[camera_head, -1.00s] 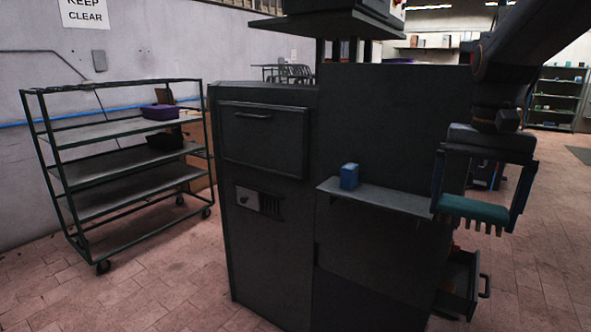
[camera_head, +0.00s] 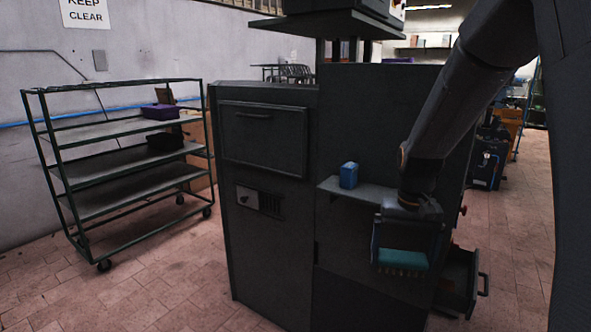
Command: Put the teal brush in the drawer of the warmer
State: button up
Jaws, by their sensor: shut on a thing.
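The teal brush (camera_head: 402,259) is held level with its bristles down. My gripper (camera_head: 403,256) is shut on it, one finger at each end. The brush hangs in front of the dark machine's face, below the height of the small shelf. The warmer is probably the dark cabinet (camera_head: 262,210), with a closed flap door on its upper front. An open drawer (camera_head: 462,285) with a handle sticks out at the lower right, right of and lower than the brush. Its inside is mostly dark, and something reddish shows at its back.
A blue box (camera_head: 349,176) stands on the small shelf (camera_head: 332,188), close left of my gripper. A green wheeled rack (camera_head: 125,180) with a purple bin (camera_head: 160,111) stands at the left. The tiled floor in front of the rack is clear.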

jog(key=w+a+f+n, duration=0.1)
jog(key=a+f+n, duration=0.35)
jog(key=f, duration=0.95)
jog(key=s+a+f+m, duration=0.1)
jog(key=s+f+m, duration=0.1)
jog(key=s+f, duration=0.3)
jog(key=shift+a+f, duration=0.35)
jog(key=shift+f, duration=0.35)
